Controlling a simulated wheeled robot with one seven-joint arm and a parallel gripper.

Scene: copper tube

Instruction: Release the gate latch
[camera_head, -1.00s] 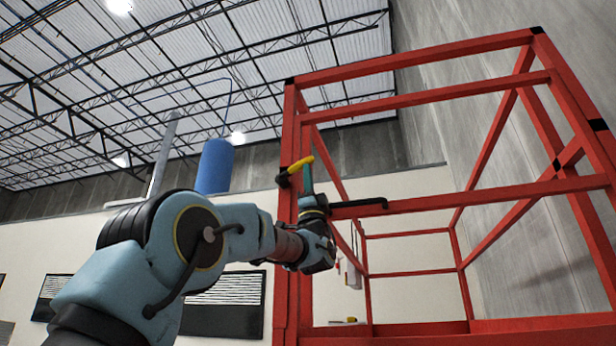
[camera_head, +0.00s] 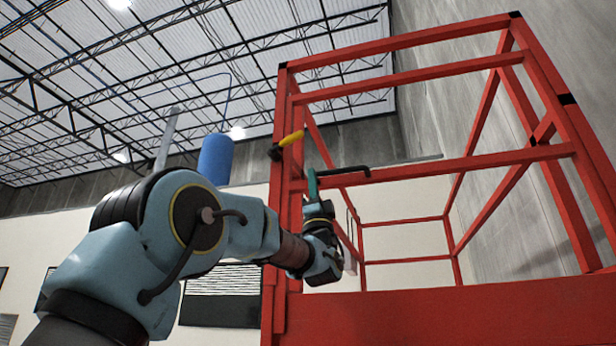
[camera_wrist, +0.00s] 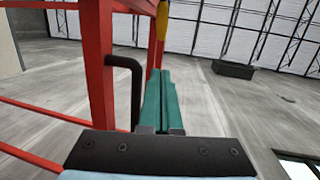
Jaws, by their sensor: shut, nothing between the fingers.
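The gate latch has a yellow lever (camera_head: 291,138) on a black base, high on the red gate's left post (camera_head: 283,200). The lever slants up to the right. The yellow part also shows at the top of the wrist view (camera_wrist: 162,28), beyond my fingertips. My gripper (camera_head: 311,172) has teal fingers and is shut and empty, pointing up below and slightly right of the lever. In the wrist view the fingers (camera_wrist: 160,74) lie together beside a red post. A black bent handle (camera_head: 345,172) is on the gate rail just right of the fingers, and left of them in the wrist view (camera_wrist: 124,62).
The red frame (camera_head: 430,170) of the cage fills the right side, with a solid red panel (camera_head: 440,310) low in front. A blue cylinder (camera_head: 215,158) hangs at the back left. Open space lies right of the fingers in the wrist view.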

